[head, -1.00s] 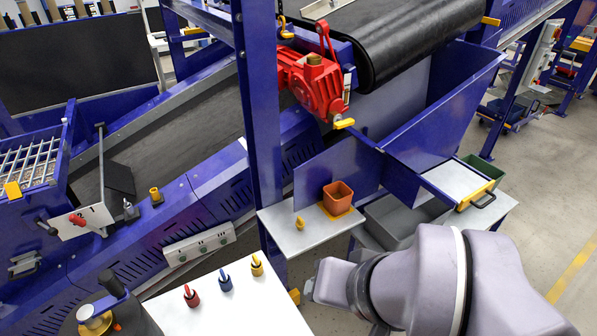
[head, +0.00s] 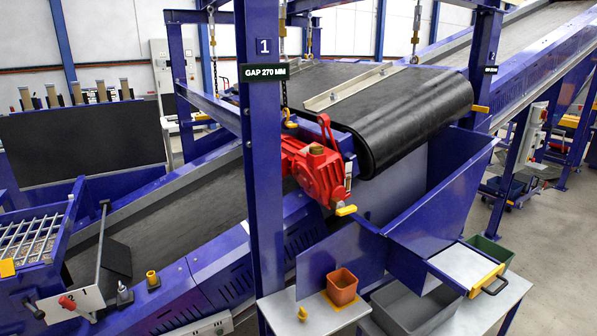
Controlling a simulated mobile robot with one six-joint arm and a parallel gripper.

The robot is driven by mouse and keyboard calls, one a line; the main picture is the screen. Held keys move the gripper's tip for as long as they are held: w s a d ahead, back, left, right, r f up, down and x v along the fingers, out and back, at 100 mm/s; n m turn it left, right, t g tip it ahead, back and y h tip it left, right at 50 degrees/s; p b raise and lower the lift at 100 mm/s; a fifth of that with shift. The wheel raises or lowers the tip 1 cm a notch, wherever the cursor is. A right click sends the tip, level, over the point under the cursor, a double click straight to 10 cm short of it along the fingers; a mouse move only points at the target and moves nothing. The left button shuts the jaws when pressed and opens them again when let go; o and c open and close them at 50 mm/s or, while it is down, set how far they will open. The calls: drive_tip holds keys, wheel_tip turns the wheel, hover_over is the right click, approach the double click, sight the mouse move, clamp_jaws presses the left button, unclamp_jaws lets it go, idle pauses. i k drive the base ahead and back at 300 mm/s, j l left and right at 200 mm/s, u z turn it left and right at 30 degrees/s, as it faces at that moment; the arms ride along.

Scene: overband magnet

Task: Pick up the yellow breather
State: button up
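A small yellow piece with a pointed top (head: 302,313) stands on the grey shelf (head: 285,323) at the bottom centre of the head view, left of an orange-brown square pot. It may be the yellow breather, but it is too small to be sure. Another small yellow fitting (head: 152,278) stands on the blue conveyor frame at the lower left. The red gear unit (head: 315,172) hangs by the magnet belt, with a brass-coloured cap (head: 316,149) on top. My gripper is not in view.
The orange-brown pot (head: 341,287) stands on a yellow base. A blue post (head: 262,170) rises behind the shelf, and blue chute plates (head: 340,255) stand beside it. A grey bin (head: 415,308) and a yellow-edged tray (head: 467,266) are at the right. Open floor (head: 555,240) lies further right.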

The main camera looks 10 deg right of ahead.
sight(302, 315)
drive_tip(key=l+u, duration=0.5)
drive_tip(key=i+l+u, duration=0.15)
drive_tip(key=u, duration=0.25)
drive_tip(key=i+l+u, duration=0.15)
drive_tip(key=l+u, duration=0.25)
drive_tip(key=i+l+u, duration=0.1)
drive_tip(key=u, duration=0.3)
drive_tip(key=k+l, duration=0.05)
drive_tip(key=l, duration=0.05)
